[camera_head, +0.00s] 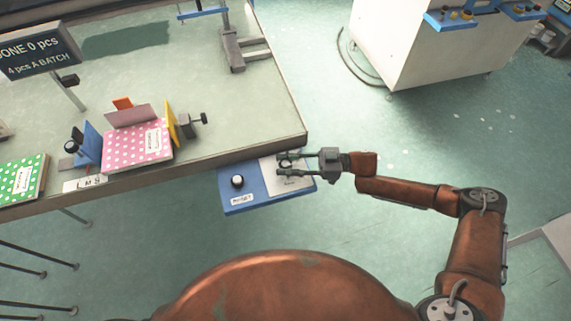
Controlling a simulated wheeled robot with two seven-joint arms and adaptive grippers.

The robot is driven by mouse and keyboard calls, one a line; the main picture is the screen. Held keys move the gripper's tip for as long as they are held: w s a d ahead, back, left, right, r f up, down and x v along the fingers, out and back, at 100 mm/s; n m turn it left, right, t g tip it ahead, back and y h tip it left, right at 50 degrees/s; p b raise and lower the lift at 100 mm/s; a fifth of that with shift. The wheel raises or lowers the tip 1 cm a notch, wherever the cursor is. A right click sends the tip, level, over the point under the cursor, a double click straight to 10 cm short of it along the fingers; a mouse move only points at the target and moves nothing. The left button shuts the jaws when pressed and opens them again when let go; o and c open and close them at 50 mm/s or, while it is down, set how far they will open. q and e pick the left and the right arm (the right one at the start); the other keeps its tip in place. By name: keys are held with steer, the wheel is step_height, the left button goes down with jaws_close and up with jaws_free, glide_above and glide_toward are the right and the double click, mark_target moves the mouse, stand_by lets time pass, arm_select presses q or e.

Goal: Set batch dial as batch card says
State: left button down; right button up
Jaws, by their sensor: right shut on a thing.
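A blue control panel (225,202) sits at the table's front edge. The dial's setting cannot be read. A dark sign (38,52) at the upper left reads "DONE 0 pcs" and "4 pcs A BATCH". My left gripper is not in view.
The table (205,110) carries a pink dotted piece (135,148) between blue and yellow plates, a green dotted piece (22,180) and a grey stand (232,50). A white cabinet (425,45) stands at the upper right. The floor between is mostly clear.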

steer(key=o, duration=1.2)
steer(key=shift+d, duration=0.2)
steer(key=d, duration=1.1)
steer(key=shift+w+d, duration=0.15)
steer(key=shift+d, duration=0.15)
